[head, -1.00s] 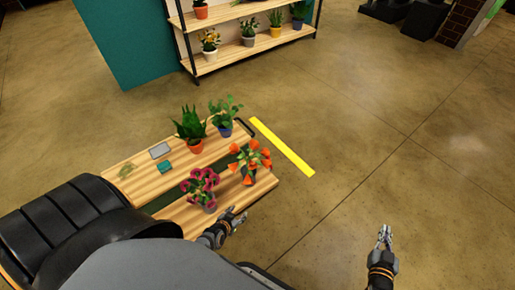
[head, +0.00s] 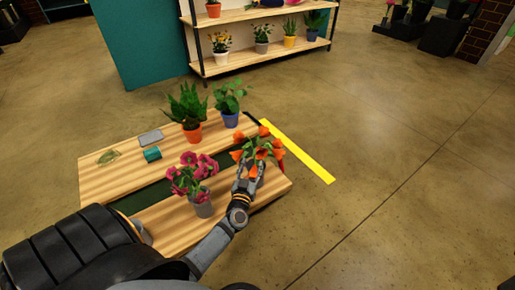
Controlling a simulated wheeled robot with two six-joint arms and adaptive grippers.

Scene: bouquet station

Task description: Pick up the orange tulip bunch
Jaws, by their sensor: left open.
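The orange tulip bunch (head: 262,145) stands at the right end of the wooden table (head: 165,223), in the head view. My left gripper (head: 248,174) is open, its fingers right at the near side of the bunch, just below the orange blooms. It overlaps the lower part of the bunch, so the stems and any container are mostly hidden. I cannot tell whether the fingers touch it or lie around it. My right gripper is out of view.
A magenta flower pot (head: 203,205) stands close left of my left gripper. A snake-like plant in an orange pot (head: 192,133) and a leafy plant in a blue pot (head: 230,119) stand behind. A teal cup (head: 152,154) lies farther left.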

